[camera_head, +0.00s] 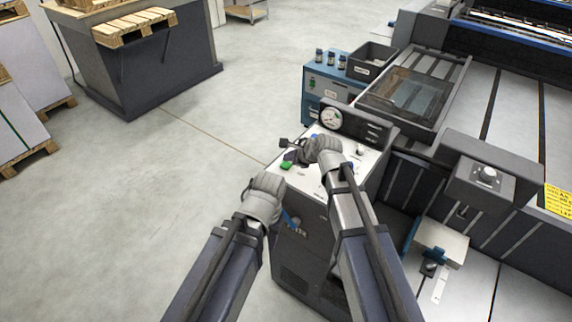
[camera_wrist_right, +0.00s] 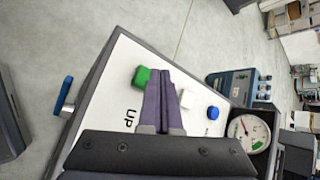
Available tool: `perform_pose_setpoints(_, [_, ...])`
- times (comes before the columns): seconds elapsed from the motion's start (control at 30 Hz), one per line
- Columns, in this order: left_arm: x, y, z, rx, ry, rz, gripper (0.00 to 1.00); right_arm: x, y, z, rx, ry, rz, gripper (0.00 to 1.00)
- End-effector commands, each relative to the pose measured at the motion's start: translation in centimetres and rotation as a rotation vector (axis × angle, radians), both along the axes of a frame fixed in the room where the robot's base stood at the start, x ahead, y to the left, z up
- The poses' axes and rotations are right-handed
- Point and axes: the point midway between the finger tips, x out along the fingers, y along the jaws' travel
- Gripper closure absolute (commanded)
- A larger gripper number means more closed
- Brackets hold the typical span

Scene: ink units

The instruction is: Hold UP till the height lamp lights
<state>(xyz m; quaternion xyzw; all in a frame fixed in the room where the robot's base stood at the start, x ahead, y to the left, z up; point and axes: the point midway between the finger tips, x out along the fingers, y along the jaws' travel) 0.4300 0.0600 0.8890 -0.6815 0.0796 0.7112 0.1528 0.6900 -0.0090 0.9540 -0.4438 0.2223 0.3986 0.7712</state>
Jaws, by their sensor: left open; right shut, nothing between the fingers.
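The control panel (camera_head: 262,168) has a white sloping top on a dark cabinet; its white face also fills the middle of the right wrist view (camera_wrist_right: 105,95). The green button (camera_head: 286,165) shows beside the fingertips in the right wrist view (camera_wrist_right: 141,77), near the printed label UP (camera_wrist_right: 131,118). My right gripper (camera_head: 290,150) is shut and empty over the panel; its fingertips (camera_wrist_right: 160,73) overlap the green button's right side, and I cannot tell whether they touch it. My left gripper (camera_head: 248,184) is open, in front of the panel's left edge. I cannot make out which part is the height lamp.
A round gauge (camera_head: 331,118) stands at the panel's back. A white block (camera_wrist_right: 183,100) and a blue knob (camera_wrist_right: 213,113) are right of my fingers. A blue lever (camera_wrist_right: 65,92) sticks out at the panel's side. Open floor (camera_head: 150,215) lies left.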

Motion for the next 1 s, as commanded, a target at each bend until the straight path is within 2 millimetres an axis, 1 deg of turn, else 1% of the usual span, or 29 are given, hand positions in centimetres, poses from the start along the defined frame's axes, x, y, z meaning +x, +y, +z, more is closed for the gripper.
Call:
perform_pose_setpoints(0.43, [0.0, 0.0, -0.04, 0.0, 0.0, 0.0, 0.5, 0.0, 0.0, -0.04, 0.0, 0.0, 0.0, 1.0])
perform_pose_setpoints(0.73, [0.0, 0.0, -0.93, 0.0, 0.0, 0.0, 0.5, 0.0, 0.0, -0.93, 0.0, 0.0, 0.0, 1.0])
perform_pose_setpoints(1.0, [0.0, 0.0, -0.83, 0.0, 0.0, 0.0, 0.5, 0.0, 0.0, -0.83, 0.0, 0.0, 0.0, 1.0])
